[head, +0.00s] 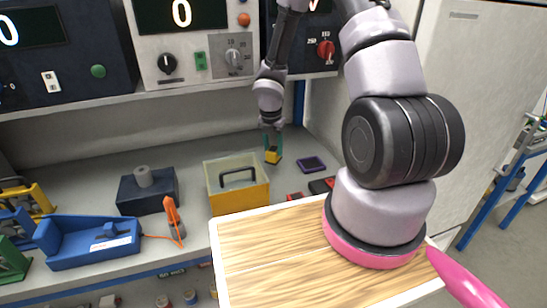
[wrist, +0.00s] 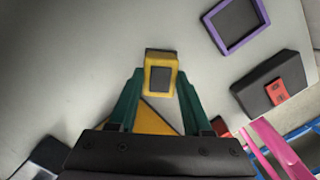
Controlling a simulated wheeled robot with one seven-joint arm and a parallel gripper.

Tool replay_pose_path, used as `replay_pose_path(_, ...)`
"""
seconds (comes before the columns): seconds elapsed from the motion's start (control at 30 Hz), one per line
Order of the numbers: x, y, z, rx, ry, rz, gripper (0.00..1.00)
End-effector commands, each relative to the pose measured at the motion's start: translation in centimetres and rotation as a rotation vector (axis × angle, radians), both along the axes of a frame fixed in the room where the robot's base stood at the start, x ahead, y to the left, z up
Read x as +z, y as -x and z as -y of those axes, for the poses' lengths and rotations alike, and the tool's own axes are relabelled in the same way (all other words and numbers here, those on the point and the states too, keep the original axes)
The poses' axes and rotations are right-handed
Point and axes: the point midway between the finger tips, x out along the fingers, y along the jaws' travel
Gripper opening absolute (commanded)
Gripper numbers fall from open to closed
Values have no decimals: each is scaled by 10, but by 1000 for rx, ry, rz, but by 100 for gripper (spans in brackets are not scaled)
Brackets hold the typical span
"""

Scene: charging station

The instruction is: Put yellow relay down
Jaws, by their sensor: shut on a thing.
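The yellow relay (head: 272,157) is a small yellow block over the grey bench, to the right of the yellow bin. In the wrist view the relay (wrist: 151,75) shows a yellow rim around a dark grey face. My gripper (head: 272,146) points down, and its green fingers are shut on the relay. In the wrist view the gripper (wrist: 158,78) has one fingertip on each side of it. I cannot tell whether the relay touches the bench.
A purple square frame (head: 312,164) lies on the bench to the right; it also shows in the wrist view (wrist: 208,20). The yellow bin (head: 238,200) with a dark handle stands to the left. A dark box with a red part (wrist: 275,84) lies to the right. Bare bench (wrist: 70,60) surrounds the relay.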

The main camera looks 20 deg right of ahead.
Motion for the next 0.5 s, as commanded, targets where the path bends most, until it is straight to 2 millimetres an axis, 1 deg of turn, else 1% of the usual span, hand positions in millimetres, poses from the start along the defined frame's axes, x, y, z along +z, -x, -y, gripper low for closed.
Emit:
replay_pose_path(0.07, -7, 0, 0, 0, 0, -1, 0)
replay_pose_path(0.2, -29, 1, 0, 4, 2, -3, 0)
replay_pose_path(0.3, -39, 1, 0, 1, 1, -2, 0)
replay_pose_path(0.5, -41, 0, 1, 0, 0, 0, 0)
